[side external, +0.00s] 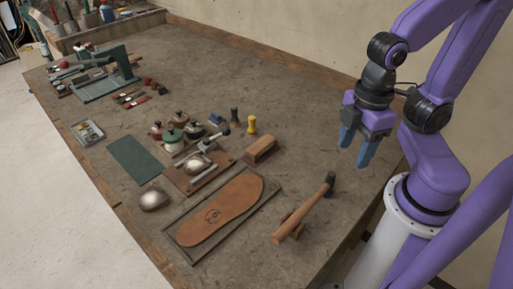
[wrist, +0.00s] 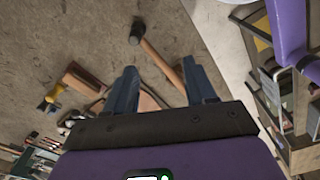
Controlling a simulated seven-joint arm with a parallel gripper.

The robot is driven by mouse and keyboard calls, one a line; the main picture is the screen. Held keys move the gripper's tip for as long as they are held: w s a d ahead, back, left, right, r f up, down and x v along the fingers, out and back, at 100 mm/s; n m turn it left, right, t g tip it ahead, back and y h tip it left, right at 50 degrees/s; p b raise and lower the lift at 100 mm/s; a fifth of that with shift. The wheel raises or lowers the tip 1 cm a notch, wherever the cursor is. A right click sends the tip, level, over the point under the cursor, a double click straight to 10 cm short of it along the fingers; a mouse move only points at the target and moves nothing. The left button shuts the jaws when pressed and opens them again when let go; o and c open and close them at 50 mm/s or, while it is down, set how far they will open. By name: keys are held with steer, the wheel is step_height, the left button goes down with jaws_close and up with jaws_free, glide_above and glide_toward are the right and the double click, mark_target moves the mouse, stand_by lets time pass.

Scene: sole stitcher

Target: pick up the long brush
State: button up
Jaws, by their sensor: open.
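The likely long brush (side external: 261,150) is a brown wooden block with a darker underside. It lies on the workbench right of the middle, near the yellow-handled tool. It also shows in the wrist view (wrist: 84,79), left of my fingers. My gripper (side external: 356,149) is above the bench to the right of the brush, apart from it, with its blue fingers pointing down. In the wrist view my fingers (wrist: 160,70) are spread with nothing held between them.
A hammer (side external: 312,207) lies propped at the front right. A leather sole (side external: 222,213) lies in a dark tray. Yellow (side external: 251,125) and dark (side external: 234,117) upright tools stand behind the brush. Jars (side external: 173,136) and a clamp-like tool crowd its left. Bare bench lies toward my gripper.

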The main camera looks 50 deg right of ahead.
stand_by(0.4)
steer(key=o, duration=0.4)
steer(key=shift+c, duration=0.2)
